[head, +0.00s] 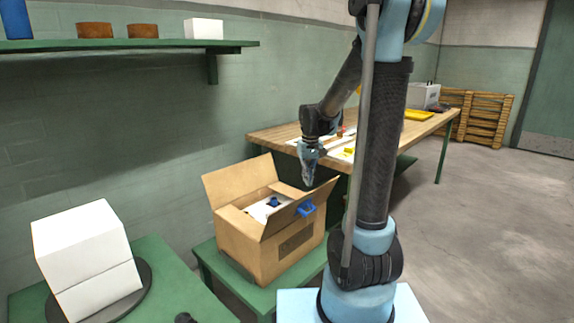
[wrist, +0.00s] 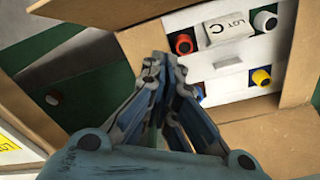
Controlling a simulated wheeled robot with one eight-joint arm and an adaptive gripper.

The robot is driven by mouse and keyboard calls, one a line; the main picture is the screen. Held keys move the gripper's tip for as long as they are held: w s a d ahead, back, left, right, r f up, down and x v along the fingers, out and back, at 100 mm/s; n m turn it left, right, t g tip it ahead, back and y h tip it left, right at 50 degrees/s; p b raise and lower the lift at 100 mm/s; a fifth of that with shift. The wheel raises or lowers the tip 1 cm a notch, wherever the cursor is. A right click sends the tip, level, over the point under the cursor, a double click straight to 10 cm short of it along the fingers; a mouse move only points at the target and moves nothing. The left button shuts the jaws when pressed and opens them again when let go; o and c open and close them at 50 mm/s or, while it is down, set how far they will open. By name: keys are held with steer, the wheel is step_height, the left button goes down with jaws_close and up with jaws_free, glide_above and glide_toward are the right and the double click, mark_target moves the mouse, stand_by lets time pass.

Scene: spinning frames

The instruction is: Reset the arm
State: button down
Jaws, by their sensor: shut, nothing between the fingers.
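My gripper (head: 308,183) hangs from my arm with its fingers pointing down, above and beside the right edge of an open cardboard box (head: 240,247). Its fingers are shut and empty; they also show in the wrist view (wrist: 160,62).
The box stands on a green bench (head: 216,266). A white block (head: 85,255) on a dark round base is at the left. A wooden worktable (head: 270,133) stands behind my arm. A green shelf (head: 120,45) is on the wall. The floor at right is clear.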

steer(key=shift+s+d+r+m+t, duration=0.7)
steer(key=shift+s+d+r+t, duration=1.05)
steer(key=shift+s, duration=1.4)
steer(key=shift+s+d+r+m+t, duration=0.7)
steer(key=shift+s+d+r+t, duration=1.05)
steer(key=shift+s, duration=1.35)
steer(key=s+f+g, duration=0.5)
steer(key=s+f, duration=0.5)
steer(key=s, duration=0.5)
steer(key=shift+s+d+f, duration=0.15)
steer(key=shift+d+f, duration=0.2)
steer(key=shift+f, duration=0.05)
